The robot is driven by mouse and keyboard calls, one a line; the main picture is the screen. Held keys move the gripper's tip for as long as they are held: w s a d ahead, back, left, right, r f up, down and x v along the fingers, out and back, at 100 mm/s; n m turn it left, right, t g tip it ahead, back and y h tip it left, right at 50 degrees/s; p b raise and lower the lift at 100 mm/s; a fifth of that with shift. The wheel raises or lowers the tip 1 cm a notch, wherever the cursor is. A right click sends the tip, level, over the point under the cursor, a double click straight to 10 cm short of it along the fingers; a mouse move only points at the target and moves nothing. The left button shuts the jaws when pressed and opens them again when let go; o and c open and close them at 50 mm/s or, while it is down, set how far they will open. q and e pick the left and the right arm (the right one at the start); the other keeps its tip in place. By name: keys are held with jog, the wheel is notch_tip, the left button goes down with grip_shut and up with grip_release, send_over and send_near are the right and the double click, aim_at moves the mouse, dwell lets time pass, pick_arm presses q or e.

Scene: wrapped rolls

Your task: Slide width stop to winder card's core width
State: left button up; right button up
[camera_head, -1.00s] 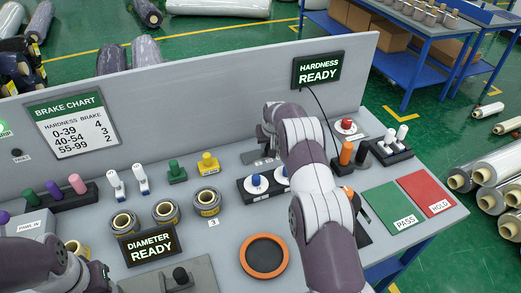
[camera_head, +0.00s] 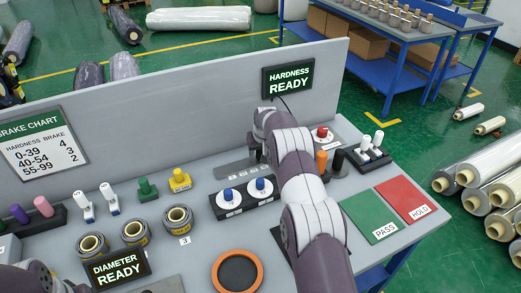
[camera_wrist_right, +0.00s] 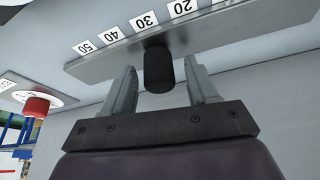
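The width stop shows in the right wrist view as a black round knob (camera_wrist_right: 158,70) at the edge of a grey scale rail (camera_wrist_right: 110,64). The rail carries marks 50, 40, 30 and 20, and the knob is nearest the 30. My right gripper (camera_wrist_right: 161,84) is open, with one finger on each side of the knob and a gap on both sides. In the head view the rail (camera_head: 232,170) lies at the foot of the grey back panel, and my right gripper (camera_head: 257,150) is over its right end, partly hidden by my arm. I cannot make out a winder card.
A dial block (camera_head: 245,197) with two blue-knobbed dials stands in front of the rail. A red button (camera_head: 322,132) and an orange peg (camera_head: 321,161) stand right of my right arm. Green PASS (camera_head: 370,215) and red HOLD (camera_head: 405,198) pads lie at the right.

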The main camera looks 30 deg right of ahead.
jog(key=b+v, duration=0.2)
jog(key=v, duration=1)
jog(key=shift+s+r, duration=0.15)
jog(key=shift+r, duration=0.15)
